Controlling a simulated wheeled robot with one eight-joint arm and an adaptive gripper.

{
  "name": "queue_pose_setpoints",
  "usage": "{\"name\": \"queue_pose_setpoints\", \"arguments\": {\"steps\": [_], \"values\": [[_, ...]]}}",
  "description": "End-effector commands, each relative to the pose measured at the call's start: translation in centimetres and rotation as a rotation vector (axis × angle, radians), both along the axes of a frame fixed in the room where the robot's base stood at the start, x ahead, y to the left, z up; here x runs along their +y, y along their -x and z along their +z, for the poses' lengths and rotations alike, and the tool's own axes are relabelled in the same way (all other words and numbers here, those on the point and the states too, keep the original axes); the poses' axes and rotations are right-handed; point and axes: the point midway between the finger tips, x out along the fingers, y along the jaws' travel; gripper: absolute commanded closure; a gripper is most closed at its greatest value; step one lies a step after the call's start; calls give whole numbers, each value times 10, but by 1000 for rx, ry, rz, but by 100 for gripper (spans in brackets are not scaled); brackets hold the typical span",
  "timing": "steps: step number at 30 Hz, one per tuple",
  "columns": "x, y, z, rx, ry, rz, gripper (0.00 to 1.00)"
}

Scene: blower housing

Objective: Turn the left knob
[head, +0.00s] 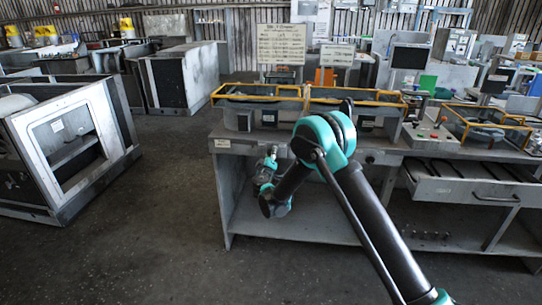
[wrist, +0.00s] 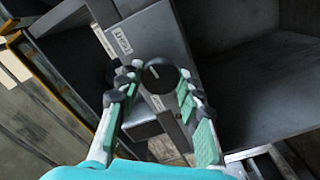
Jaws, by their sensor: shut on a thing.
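A round dark knob (wrist: 160,75) with a pale mark on its rim sits on the grey front panel of the workbench in the wrist view. My gripper (wrist: 158,84) has its two teal-and-grey fingers on either side of the knob and is shut on it. In the head view my gripper (head: 269,160) is at the front edge of the workbench, left of my arm's elbow. The knob cannot be made out there. A second dark round shape (wrist: 113,72) is partly hidden behind the left finger; I cannot tell whether it is another knob.
The grey workbench (head: 290,228) has yellow-framed trays (head: 258,91) on top and an open space below. A drawer (head: 470,184) juts out at the right. A grey housing (head: 40,150) stands on the floor at the left, with clear floor between.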

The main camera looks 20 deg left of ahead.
Motion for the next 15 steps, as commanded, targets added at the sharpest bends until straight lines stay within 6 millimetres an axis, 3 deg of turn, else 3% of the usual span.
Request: {"name": "queue_pose_setpoints", "arguments": {"steps": [15], "values": [[1, 1, -1, -114, 475, 1, 93]]}}
